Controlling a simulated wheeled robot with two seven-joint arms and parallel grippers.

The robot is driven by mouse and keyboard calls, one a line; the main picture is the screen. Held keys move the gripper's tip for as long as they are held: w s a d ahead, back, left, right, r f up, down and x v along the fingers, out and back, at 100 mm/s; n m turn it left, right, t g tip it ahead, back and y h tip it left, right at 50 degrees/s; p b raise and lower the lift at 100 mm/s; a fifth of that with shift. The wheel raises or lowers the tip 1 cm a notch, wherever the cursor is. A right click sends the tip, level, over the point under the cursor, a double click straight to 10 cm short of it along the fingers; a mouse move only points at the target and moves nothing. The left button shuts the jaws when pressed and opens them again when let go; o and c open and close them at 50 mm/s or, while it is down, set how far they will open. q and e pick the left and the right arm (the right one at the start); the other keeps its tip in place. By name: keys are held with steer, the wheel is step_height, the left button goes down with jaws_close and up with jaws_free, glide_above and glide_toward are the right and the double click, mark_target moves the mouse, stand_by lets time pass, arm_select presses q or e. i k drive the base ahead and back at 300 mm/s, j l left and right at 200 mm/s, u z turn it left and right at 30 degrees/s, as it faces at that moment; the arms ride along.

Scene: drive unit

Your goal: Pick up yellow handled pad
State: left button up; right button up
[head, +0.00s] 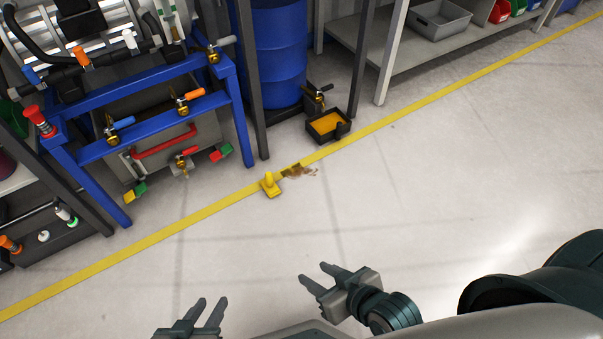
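The yellow handled pad (271,187) rests on the floor by the yellow floor line, with its handle standing up. A brown spill stain (299,171) lies just to its right. My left gripper (209,304) is at the bottom of the head view, fingers apart and empty, well short of the pad. My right gripper (317,277) is to its right, fingers apart and empty, also apart from the pad.
A blue frame (160,138) with valves and a red handle stands at the left. A blue drum (275,55) stands at the back, with a black tray (327,126) of orange liquid in front. A grey bin (438,20) sits on a shelf. The floor at right is clear.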

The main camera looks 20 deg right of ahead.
mark_target(270, 188)
steer(key=i+l+u, duration=0.2)
steer(key=i+l, duration=0.15)
steer(key=i, duration=0.3)
steer(key=i+l+u, duration=0.25)
steer(key=i+l, duration=0.15)
steer(key=i, duration=0.2)
